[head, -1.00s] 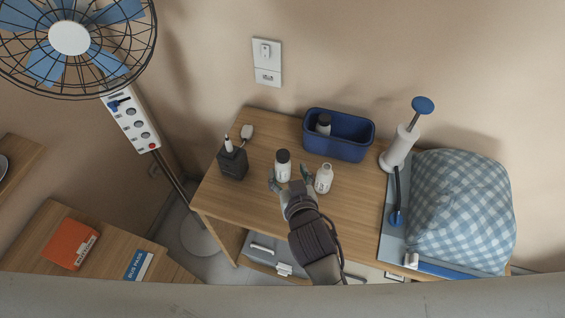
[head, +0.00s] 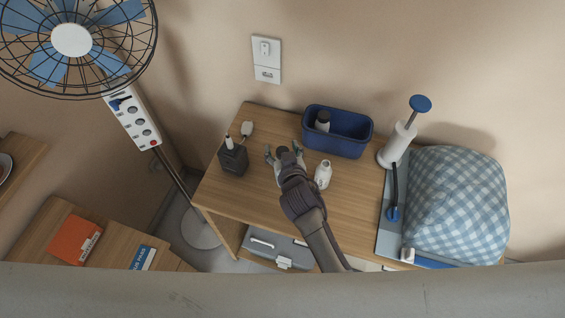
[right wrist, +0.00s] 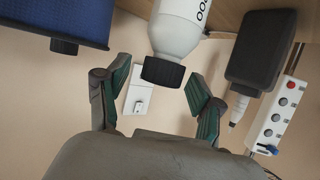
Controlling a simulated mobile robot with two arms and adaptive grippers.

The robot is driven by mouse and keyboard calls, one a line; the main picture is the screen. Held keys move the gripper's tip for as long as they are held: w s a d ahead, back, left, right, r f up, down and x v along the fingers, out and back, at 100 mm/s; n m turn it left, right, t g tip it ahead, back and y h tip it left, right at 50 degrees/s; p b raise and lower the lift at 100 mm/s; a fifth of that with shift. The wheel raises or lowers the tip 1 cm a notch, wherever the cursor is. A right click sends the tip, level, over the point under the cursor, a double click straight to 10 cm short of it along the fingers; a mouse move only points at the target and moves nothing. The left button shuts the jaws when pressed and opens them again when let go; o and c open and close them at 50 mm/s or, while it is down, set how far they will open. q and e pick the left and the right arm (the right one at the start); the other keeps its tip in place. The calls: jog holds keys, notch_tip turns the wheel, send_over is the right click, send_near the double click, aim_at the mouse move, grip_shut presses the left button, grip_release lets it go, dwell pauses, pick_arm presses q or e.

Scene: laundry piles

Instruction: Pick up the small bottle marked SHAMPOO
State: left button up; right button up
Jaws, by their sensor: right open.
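A white bottle with a black cap (head: 283,150) stands on the wooden table, mostly hidden behind my right gripper (head: 284,157). In the right wrist view the same bottle (right wrist: 178,32) shows letters ending in "OO"; the rest of its label is out of frame. My right gripper is open, with its two fingers on either side of the black cap and a gap on both sides. A second white bottle (head: 323,174) stands just right of the gripper, and another dark-capped bottle (head: 322,125) is in the blue bin. My left gripper is not in view.
The blue bin (head: 352,146) stands behind and right of the gripper. A white pump (head: 396,148) and a checked cushion (head: 455,210) are at the right. The front of the wooden table (head: 352,205) is clear.

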grip_shut()
jog(key=shift+r, duration=0.15)
